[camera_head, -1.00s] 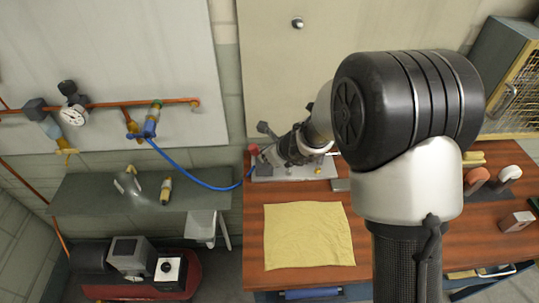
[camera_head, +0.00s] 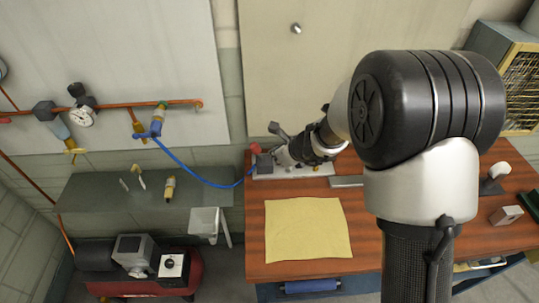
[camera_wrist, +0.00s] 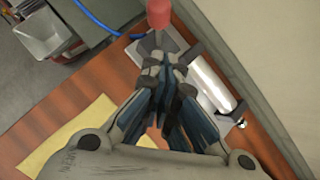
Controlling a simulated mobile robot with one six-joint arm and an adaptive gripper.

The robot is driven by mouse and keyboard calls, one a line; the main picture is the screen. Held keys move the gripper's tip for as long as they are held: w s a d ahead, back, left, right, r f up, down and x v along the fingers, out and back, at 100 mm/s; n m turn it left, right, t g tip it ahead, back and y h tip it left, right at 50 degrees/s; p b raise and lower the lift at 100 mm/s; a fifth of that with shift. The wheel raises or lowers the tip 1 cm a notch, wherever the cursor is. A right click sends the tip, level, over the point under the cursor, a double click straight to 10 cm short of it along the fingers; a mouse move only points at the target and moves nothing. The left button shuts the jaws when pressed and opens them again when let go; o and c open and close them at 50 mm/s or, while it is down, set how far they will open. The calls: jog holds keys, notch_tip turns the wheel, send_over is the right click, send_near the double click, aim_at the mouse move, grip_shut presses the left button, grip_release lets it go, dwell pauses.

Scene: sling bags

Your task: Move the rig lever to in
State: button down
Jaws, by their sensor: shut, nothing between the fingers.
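The rig (camera_head: 292,171) is a pale base plate with a metal cylinder on the wooden bench, near the back wall. Its lever has a red knob (camera_head: 255,148) at the rig's left end; the knob also shows at the top of the wrist view (camera_wrist: 158,14). My gripper (camera_head: 283,155) is low over the rig, just right of the knob. In the wrist view my gripper (camera_wrist: 165,66) is shut and empty, its fingertips just short of the knob. The silver cylinder (camera_wrist: 212,84) lies right of the fingers. The gripper hides part of the rig, and contact with the lever cannot be told.
A yellow cloth (camera_head: 306,228) lies flat in front of the rig. A blue hose (camera_head: 195,178) runs to the rig's left end from a wall pipe (camera_head: 110,105). A grey shelf (camera_head: 85,190) and a red compressor (camera_head: 180,284) stand left. My arm hides the bench's right middle.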

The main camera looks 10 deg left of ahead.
jog(key=a+p+v, duration=0.1)
jog(key=p+v, duration=0.1)
jog(key=v, duration=0.7)
jog(key=shift+s+a+r+p, duration=0.3)
jog(key=shift+r, duration=0.3)
jog(key=shift+s, duration=0.1)
jog(key=s+d+r+n+b, duration=0.3)
jog(key=s+d+r+n, duration=0.2)
jog(key=s+r+n, duration=0.8)
jog(key=s+d+f+n+h, duration=0.1)
jog(key=s+d+n+h, duration=0.1)
jog(key=s+d+n, duration=0.4)
jog(key=s+d+f+n+g+h+b, duration=0.1)
jog(key=s+d+f+n+h, duration=0.1)
jog(key=s+d+n, duration=0.4)
jog(key=s+d+h, duration=0.1)
jog(key=s+d, duration=0.2)
jog(key=shift+d+f+b, duration=0.3)
jog(key=shift+f, duration=0.05)
